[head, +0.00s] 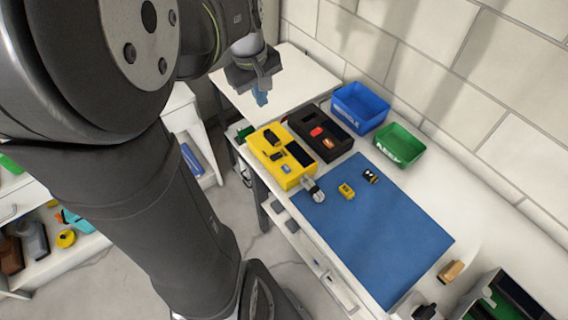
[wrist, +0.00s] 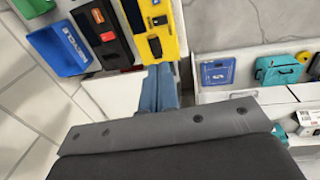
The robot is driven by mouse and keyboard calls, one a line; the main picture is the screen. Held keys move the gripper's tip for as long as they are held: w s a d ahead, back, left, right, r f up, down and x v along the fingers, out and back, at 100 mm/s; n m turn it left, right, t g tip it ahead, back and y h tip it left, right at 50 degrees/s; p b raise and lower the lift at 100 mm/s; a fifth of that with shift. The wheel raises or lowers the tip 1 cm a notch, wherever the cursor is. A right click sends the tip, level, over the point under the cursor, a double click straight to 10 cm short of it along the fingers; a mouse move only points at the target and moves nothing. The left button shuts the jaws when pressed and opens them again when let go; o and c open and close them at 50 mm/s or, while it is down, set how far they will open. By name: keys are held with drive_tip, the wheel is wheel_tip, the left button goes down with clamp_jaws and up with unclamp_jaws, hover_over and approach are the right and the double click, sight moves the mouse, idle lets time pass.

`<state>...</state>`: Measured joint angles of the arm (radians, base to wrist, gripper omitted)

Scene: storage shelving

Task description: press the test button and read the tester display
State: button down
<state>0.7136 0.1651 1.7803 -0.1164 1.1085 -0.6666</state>
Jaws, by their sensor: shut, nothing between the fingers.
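A yellow case (head: 262,138) with several dark parts on its top sits on the white bench. Beside it is a black case (head: 298,122) with a red piece, an orange piece and a dark panel. Which one is the tester, and any display reading, I cannot tell. Both also show in the wrist view, the yellow case (wrist: 172,50) and the black case (wrist: 120,52). My gripper (head: 261,98) is shut and empty, above the bench to the left of both cases. Its blue fingers (wrist: 160,88) point toward the yellow case in the wrist view, apart from it.
A blue bin (head: 349,117) and a green bin (head: 391,155) stand near the wall. A blue mat (head: 385,230) holds a small yellow block (head: 346,190) and a black-and-yellow item (head: 370,176). A grey round-ended item (head: 318,195) lies at the mat's edge. The bench's far end is clear.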

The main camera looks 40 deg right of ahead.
idle(0.6)
drive_tip(key=m+t+y, duration=0.3)
drive_tip(key=m+t, duration=0.6)
drive_tip(key=m, duration=1.6)
hover_over(289, 170)
wheel_tip(289, 170, down, 13)
drive_tip(key=shift+y, duration=0.3)
drive_tip(key=shift+f, duration=4.35)
drive_tip(key=shift+f, duration=0.2)
drive_tip(key=shift+f, duration=0.25)
